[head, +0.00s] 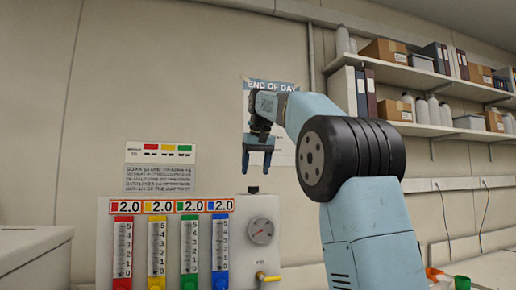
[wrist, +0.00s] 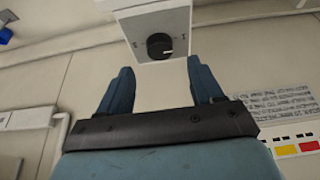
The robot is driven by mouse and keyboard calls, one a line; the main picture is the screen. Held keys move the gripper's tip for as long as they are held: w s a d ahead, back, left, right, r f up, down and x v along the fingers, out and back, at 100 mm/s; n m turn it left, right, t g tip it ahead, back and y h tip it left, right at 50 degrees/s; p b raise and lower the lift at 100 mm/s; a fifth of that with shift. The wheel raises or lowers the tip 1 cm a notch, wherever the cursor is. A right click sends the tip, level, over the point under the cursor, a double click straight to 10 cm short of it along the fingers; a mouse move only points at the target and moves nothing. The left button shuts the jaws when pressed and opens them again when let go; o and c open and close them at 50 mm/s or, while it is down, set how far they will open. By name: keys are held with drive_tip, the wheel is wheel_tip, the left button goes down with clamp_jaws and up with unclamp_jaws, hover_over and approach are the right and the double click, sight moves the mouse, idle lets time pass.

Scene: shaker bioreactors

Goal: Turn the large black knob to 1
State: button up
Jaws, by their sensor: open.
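The large black knob (wrist: 160,46) sits on a white panel (wrist: 150,20) in the wrist view. A pale pointer line shows on its right side, and small marks too small to read lie on either side of it. In the head view a small dark piece, likely this knob (head: 253,189), stands on top of the white box with a gauge (head: 285,230). My gripper (head: 257,168) points down above it, apart from it. In the wrist view my gripper (wrist: 163,78) is open and empty, its two fingers spread below the knob in the picture.
A gauge (head: 260,231) and a yellow valve handle (head: 268,277) are on the box's front. Several coloured flow tubes (head: 156,250) with 2.0 displays stand to its left. A poster (head: 284,150) hangs on the wall behind. Loaded shelves (head: 440,85) are at right.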

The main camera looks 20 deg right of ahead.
drive_tip(key=v, duration=0.7)
drive_tip(key=shift+r, duration=0.25)
drive_tip(key=shift+s, duration=0.2)
drive_tip(key=s+f+t, duration=0.1)
drive_tip(key=s+f, duration=3.3)
drive_tip(key=f, duration=0.4)
drive_tip(key=shift+s+a+f, duration=0.25)
drive_tip(key=shift+a+f, duration=0.05)
drive_tip(key=shift+f, duration=0.1)
